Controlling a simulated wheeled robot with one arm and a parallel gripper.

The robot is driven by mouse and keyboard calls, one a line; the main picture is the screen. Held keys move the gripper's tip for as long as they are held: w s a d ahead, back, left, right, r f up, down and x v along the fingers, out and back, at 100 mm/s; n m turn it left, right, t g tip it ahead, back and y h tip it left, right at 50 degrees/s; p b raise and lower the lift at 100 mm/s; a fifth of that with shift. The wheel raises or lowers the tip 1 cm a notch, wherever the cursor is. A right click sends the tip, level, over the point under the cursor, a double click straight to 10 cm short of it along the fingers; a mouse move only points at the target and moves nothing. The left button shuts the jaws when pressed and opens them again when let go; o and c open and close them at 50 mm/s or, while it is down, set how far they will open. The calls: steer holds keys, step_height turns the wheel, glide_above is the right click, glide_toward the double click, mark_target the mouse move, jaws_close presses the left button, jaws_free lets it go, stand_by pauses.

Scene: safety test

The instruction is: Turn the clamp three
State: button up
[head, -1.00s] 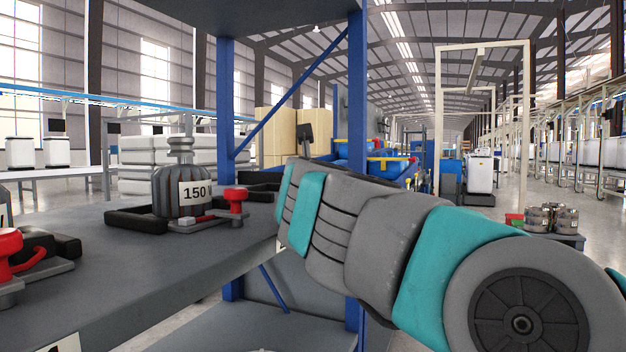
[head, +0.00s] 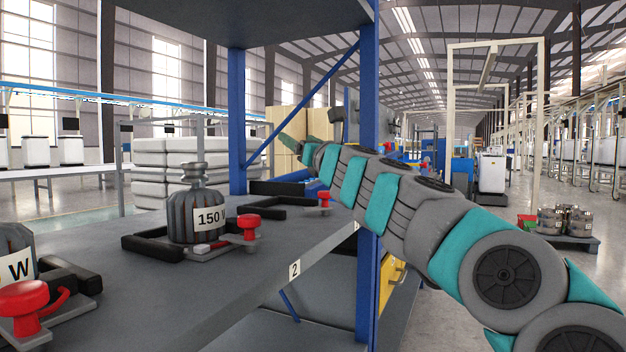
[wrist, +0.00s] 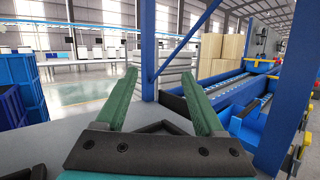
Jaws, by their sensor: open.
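A row of clamps with red knobs sits on the grey shelf (head: 260,285). The clamp at the back right (head: 324,200) has a black U-shaped frame and holds no weight. The middle clamp (head: 247,226), by the edge label "2", has a dark weight marked 150 (head: 190,205) in its frame. The near-left clamp (head: 28,305) is partly cut off, beside another weight (head: 14,258). My gripper (wrist: 162,95) has two green fingers spread apart with nothing between them. In the head view my arm reaches past the back-right clamp, above the shelf. No clamp is clear in the wrist view.
A blue post (head: 368,150) stands close to my arm, and another post (head: 237,125) stands farther back. An upper shelf (head: 220,22) overhangs. In the wrist view blue trays (wrist: 230,90) lie to the right and blue crates (wrist: 20,90) to the left.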

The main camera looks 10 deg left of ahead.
steer(key=d+f+n+g+y+p, duration=0.1)
steer(key=n+g+y, duration=0.1)
steer(key=w+d+n+g+y+p, duration=0.1)
steer(key=d+n+g+y+p, duration=0.1)
steer(key=g, duration=0.1)
steer(key=w+d+f+n+g+y+p, duration=0.1)
steer(key=n+g+y, duration=0.1)
steer(key=shift+d+f+n+g+p, duration=0.2)
steer(key=shift+f+n+g+p, duration=0.1)
steer(key=shift+f+n, duration=0.1)
steer(key=d+f+g, duration=0.1)
steer(key=f, duration=0.1)
steer(key=s+d+f+n+g+p, duration=0.1)
steer(key=d+f, duration=0.1)
steer(key=f, duration=0.1)
steer(key=d+f+g+p, duration=0.1)
steer(key=d+f+g, duration=0.1)
steer(key=shift+s+f+n, duration=0.2)
steer(key=shift+f+n, duration=0.1)
steer(key=shift+f, duration=0.1)
steer(key=shift+f+h, duration=0.3)
steer(key=shift+a+f+g, duration=0.15)
steer(key=shift+g, duration=0.15)
steer(key=x, duration=0.6)
steer(key=shift+w+a, duration=0.2)
steer(key=shift+a, duration=0.35)
steer(key=shift+c, duration=0.2)
